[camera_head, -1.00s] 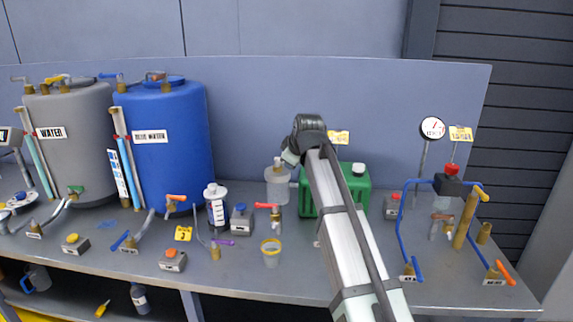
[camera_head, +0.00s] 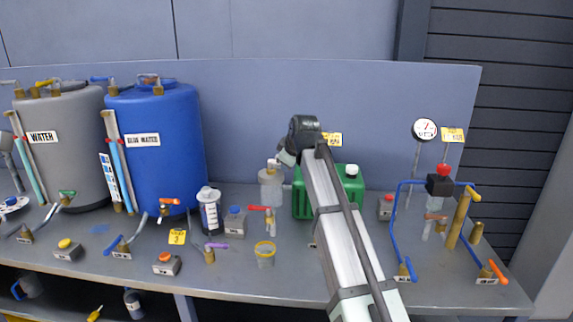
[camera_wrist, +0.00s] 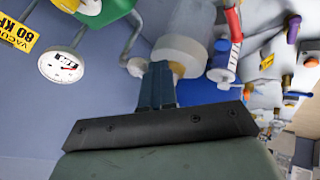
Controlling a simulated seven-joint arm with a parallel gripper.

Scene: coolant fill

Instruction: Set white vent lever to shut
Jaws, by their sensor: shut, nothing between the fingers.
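My gripper (camera_head: 284,157) is at the back middle of the bench, just above a pale translucent jar (camera_head: 271,187) with a fitting on its top. In the wrist view my two dark fingers (camera_wrist: 157,72) are together with nothing between them. Their tips are close to the jar's pale round body (camera_wrist: 182,52); I cannot tell whether they touch it. I cannot pick out the white vent lever for certain in either view. It may be hidden by my gripper or too small to make out.
A green container (camera_head: 353,188) stands right of the jar, partly behind my arm. A red-handled valve (camera_head: 268,212) and a white-and-blue cylinder (camera_head: 209,211) stand at the left. A blue tank (camera_head: 160,170) is farther left. A dial gauge (camera_head: 424,130) stands right.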

